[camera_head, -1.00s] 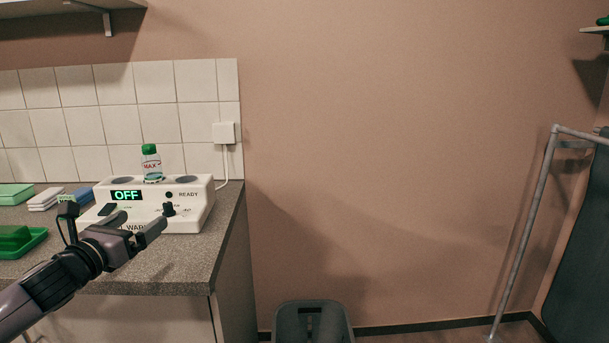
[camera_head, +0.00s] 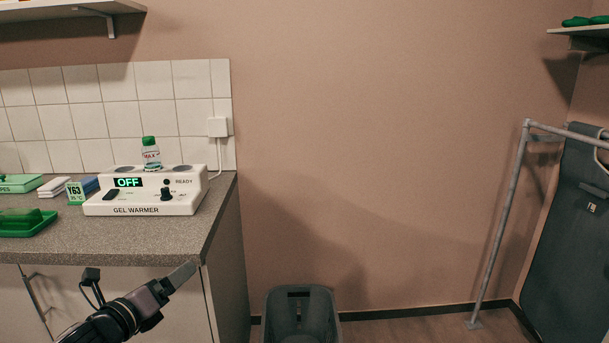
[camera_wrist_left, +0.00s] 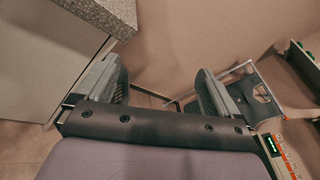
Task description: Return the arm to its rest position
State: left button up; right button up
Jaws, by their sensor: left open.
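My left arm comes in at the bottom left of the head view. Its left gripper (camera_head: 178,280) hangs in front of the counter's cupboard doors, below the worktop edge and clear of the gel warmer. In the left wrist view the two fingers of the left gripper (camera_wrist_left: 163,90) stand apart with nothing between them. My right gripper is in neither view.
The white gel warmer (camera_head: 146,199) reads OFF on the grey counter (camera_head: 140,240), with a green-capped bottle (camera_head: 151,156) upright on it. Green trays (camera_head: 28,232) lie left. A dark bin (camera_head: 302,312) stands right of the counter; a metal frame (camera_head: 510,210) stands far right.

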pick_arm(q)
jog(key=s+d+f+n+g, duration=0.2)
jog(key=s+d+f+n, duration=0.4)
jog(key=s+f+n, duration=0.25)
jog(key=s+f+n+g+y, duration=0.1)
jog(key=s+f+n, duration=0.6)
jog(key=s+n, duration=0.3)
jog(key=s+f+n+g+y+p, duration=0.1)
jog(key=s+f+n+g, duration=0.1)
jog(key=s+f+n, duration=0.5)
jog(key=s+n, duration=0.4)
jog(key=s, duration=0.1)
jog(key=shift+s+d+f+y, duration=0.2)
jog(key=shift+s+d+y, duration=0.1)
jog(key=shift+s+d, duration=0.05)
